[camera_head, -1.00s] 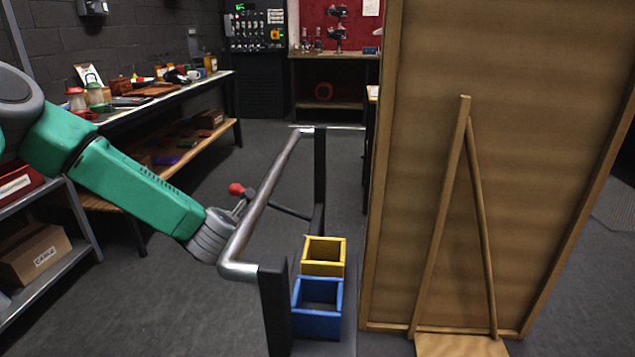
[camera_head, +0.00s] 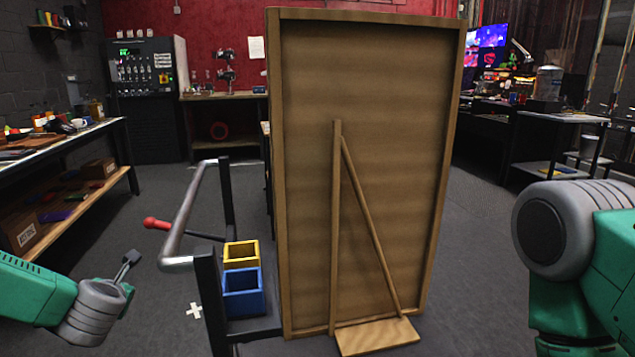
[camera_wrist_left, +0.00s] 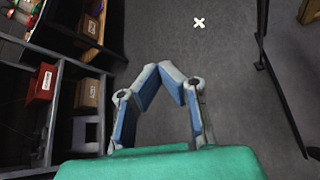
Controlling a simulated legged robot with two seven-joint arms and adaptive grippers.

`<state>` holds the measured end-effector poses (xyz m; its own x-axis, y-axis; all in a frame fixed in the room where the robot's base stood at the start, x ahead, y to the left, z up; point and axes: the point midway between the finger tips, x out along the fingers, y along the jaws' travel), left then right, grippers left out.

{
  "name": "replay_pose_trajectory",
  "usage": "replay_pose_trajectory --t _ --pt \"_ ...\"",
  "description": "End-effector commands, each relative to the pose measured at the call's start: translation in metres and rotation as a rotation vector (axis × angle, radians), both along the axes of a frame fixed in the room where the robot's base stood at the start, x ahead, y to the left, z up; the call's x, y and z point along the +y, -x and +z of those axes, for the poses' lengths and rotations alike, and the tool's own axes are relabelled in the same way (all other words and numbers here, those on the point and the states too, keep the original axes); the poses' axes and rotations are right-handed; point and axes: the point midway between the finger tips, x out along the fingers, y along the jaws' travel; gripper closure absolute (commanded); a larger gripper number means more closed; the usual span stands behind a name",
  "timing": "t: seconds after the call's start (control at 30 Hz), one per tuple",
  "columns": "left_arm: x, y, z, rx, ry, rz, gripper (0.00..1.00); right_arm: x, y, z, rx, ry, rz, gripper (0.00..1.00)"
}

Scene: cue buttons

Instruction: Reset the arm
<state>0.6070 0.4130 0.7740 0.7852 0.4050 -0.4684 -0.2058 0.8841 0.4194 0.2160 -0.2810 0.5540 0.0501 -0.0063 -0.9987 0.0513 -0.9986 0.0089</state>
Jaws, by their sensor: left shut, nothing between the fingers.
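My left gripper (camera_head: 128,260) is at the lower left of the head view, out over the floor, left of a cart with a metal handle rail (camera_head: 186,215). In the left wrist view my left gripper (camera_wrist_left: 172,72) is shut, its fingers meeting with nothing between them. It is apart from the rail and from the red-knobbed lever (camera_head: 157,223). My right arm (camera_head: 575,240) shows at the right edge of the head view; its gripper is out of view.
The cart holds a yellow box (camera_head: 241,246) and a blue box (camera_head: 243,303). A tall wooden board (camera_head: 400,150) with a prop stands right of it. A white cross (camera_head: 194,311) marks the floor, also in the wrist view (camera_wrist_left: 199,22). Shelves (camera_wrist_left: 65,105) stand left of the gripper.

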Motion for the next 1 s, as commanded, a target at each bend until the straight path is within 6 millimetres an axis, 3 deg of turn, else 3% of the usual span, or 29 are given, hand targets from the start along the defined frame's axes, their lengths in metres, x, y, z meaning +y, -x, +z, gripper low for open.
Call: replay_pose_trajectory --t 0.33,0.57,0.67,0.77,0.9,1.0 --pt "-0.048 0.027 -0.041 0.195 -0.236 -0.299 1.00 0.000 -0.001 0.005 -0.001 0.000 0.000 0.60" --pt "-0.092 0.071 -0.085 0.392 -0.494 -0.648 1.00 0.000 0.000 0.011 0.000 0.000 0.000 0.60" --pt "-0.112 0.103 -0.109 0.497 -0.644 -0.865 1.00 0.000 0.000 0.015 0.000 0.000 0.000 0.60" --pt "-0.134 0.151 -0.137 0.616 -0.836 -1.164 1.00 0.000 0.000 0.020 0.000 0.000 0.000 0.60" --pt "-0.150 0.248 -0.173 0.763 -1.154 -1.727 1.00 0.000 0.000 0.028 0.000 0.000 0.000 0.60" --pt "-0.147 0.309 -0.183 0.796 -1.328 -2.102 1.00 0.000 0.000 0.032 0.000 0.000 0.000 0.60"
